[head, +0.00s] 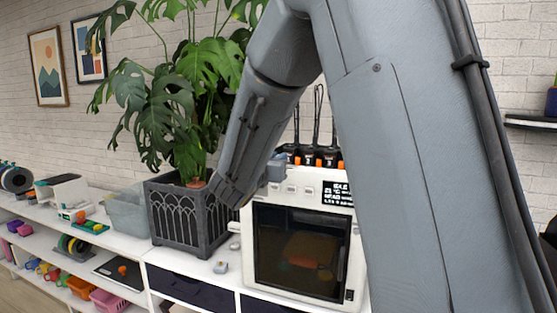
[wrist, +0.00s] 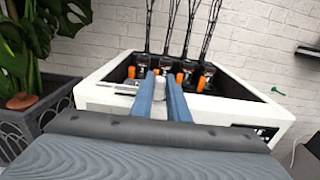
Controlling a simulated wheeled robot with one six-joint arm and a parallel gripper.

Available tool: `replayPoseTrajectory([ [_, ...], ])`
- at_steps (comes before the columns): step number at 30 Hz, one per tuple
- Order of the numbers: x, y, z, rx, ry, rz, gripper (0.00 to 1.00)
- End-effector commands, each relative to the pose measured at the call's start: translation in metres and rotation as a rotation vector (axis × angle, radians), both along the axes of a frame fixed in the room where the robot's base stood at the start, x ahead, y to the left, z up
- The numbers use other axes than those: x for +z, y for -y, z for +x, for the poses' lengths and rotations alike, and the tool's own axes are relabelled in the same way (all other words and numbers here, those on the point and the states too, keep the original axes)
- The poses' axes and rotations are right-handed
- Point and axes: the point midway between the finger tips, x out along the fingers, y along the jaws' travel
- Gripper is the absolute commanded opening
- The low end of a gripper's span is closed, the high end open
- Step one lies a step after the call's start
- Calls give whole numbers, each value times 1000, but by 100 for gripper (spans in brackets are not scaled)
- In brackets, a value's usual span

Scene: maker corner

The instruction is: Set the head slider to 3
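The white printer (head: 352,247) stands on the shelf unit, with a dark glass door, a small display (head: 338,194) and pale buttons on its front. Several dark tool heads (wrist: 165,72) with orange parts sit in its open top. A pale grey strip (wrist: 117,88) lies on the top edge, left of my fingers; I cannot tell whether it is the head slider. My gripper (wrist: 160,80) is over the printer's front top edge, its two blue-grey fingers close together. A pale sliver shows between them; whether they grip anything is unclear. In the head view the fingers (head: 276,172) are small.
A large potted plant in a dark lattice planter (head: 182,228) stands close left of the printer. A pale bin (head: 128,215) is further left. A small grey object (head: 220,267) lies on the shelf in front. Black cables rise from the tool heads. A brick wall is behind.

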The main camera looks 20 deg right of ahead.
Motion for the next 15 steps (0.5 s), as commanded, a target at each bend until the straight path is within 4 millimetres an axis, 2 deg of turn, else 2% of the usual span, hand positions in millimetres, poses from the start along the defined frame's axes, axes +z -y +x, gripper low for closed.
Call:
replayPoseTrajectory([
  [1, 0, 0, 0, 0, 1, -1, 24],
  [3, 0, 0, 0, -1, 0, 0, 33],
  [11, 0, 1, -1, -2, 0, 0, 33],
  [15, -1, -6, -7, -1, 1, 1, 33],
])
